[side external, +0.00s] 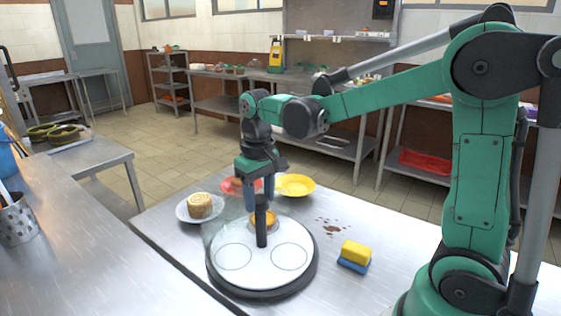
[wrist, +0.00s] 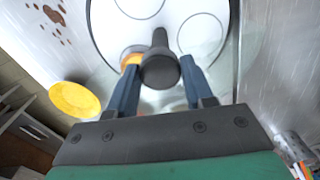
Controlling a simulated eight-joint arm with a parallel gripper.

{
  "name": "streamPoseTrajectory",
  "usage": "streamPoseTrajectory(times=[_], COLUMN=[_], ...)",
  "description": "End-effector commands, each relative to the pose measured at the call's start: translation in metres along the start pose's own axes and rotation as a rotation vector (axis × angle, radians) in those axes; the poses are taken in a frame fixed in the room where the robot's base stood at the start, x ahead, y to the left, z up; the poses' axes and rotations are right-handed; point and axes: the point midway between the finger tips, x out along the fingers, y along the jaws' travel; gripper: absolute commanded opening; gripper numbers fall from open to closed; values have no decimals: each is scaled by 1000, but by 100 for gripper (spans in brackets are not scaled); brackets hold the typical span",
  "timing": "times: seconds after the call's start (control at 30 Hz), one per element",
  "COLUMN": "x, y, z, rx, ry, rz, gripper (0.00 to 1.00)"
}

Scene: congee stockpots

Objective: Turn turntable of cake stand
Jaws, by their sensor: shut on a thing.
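The cake stand has a round white turntable (side external: 262,277) with circle outlines on it and a dark rim. A black upright post (side external: 261,228) stands on it, and its round top (wrist: 160,71) shows in the wrist view. My gripper (wrist: 159,66) comes from above, with its blue fingers on either side of the post's top, and is shut on the post. In the side view my gripper (side external: 259,205) partly overlaps the post, so the contact is hard to see. A small orange item (side external: 264,218) sits on the turntable behind the post. A clear cover (side external: 216,222) rises at the stand's back left.
A yellow and blue sponge (side external: 355,256) and brown spots (side external: 331,228) lie to the right.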

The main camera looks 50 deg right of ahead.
Motion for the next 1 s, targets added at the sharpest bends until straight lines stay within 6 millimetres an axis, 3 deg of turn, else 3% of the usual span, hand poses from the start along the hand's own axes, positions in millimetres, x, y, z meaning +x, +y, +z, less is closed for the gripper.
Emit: streamPoseTrajectory(times=[1.0], x=[0], y=[0], z=[0], rx=[-508], ry=[2], rz=[1], gripper=[0])
